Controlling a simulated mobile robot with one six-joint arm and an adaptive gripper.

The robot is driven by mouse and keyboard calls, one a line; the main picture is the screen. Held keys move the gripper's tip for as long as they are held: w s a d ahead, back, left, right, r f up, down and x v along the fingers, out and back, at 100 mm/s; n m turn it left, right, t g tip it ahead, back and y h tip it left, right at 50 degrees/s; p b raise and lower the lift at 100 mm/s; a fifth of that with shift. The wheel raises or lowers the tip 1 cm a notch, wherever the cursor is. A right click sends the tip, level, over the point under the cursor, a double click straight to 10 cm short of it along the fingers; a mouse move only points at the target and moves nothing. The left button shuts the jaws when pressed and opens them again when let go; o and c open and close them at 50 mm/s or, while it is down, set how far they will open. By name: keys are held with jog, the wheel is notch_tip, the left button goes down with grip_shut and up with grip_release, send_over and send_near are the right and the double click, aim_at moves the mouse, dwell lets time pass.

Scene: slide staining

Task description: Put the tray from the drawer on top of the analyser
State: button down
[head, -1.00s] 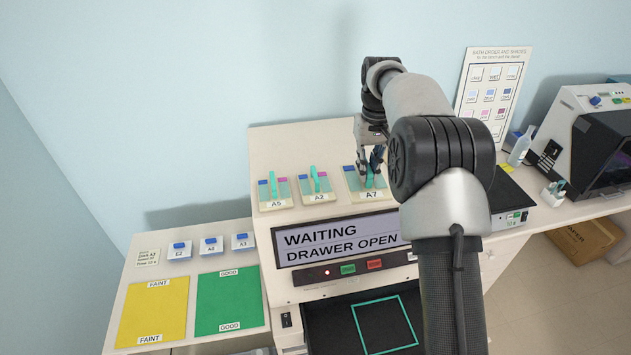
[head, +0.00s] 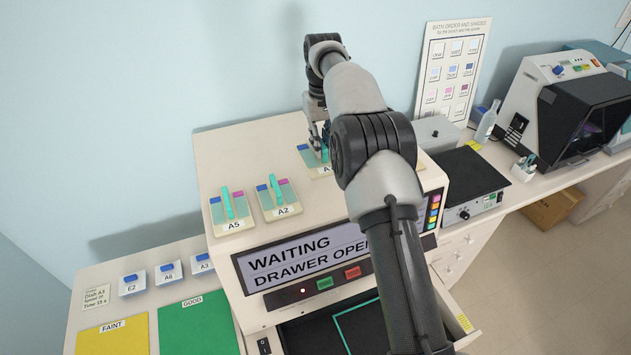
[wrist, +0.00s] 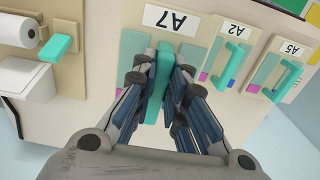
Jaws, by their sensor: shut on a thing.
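My gripper (head: 322,142) is shut on the teal handle of the tray labelled A7 (head: 309,157). The tray is over the cream top of the analyser (head: 240,150), to the right of and set back from trays A2 (head: 268,207) and A5 (head: 216,217). In the wrist view the handle (wrist: 163,72) stands between the fingers (wrist: 166,100), with the A7 label beyond. I cannot tell whether the tray touches the top. My arm hides part of it in the head view. The drawer (head: 300,335) is open, and its visible part is empty, with a teal outline.
A black-topped device (head: 460,178) and a grey box (head: 435,130) stand right of the analyser. Small labelled blocks (head: 168,272) and yellow (head: 112,338) and green (head: 195,328) mats lie on the left bench.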

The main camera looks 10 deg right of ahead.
notch_tip(320, 180, down, 11)
jog(key=shift+s+r+p, duration=0.1)
jog(key=shift+s+p, duration=0.05)
jog(key=shift+p, duration=0.15)
jog(key=shift+f, duration=0.2)
jog(key=shift+f, duration=0.15)
jog(key=c, duration=1.7)
grip_release()
jog(key=shift+o, duration=0.5)
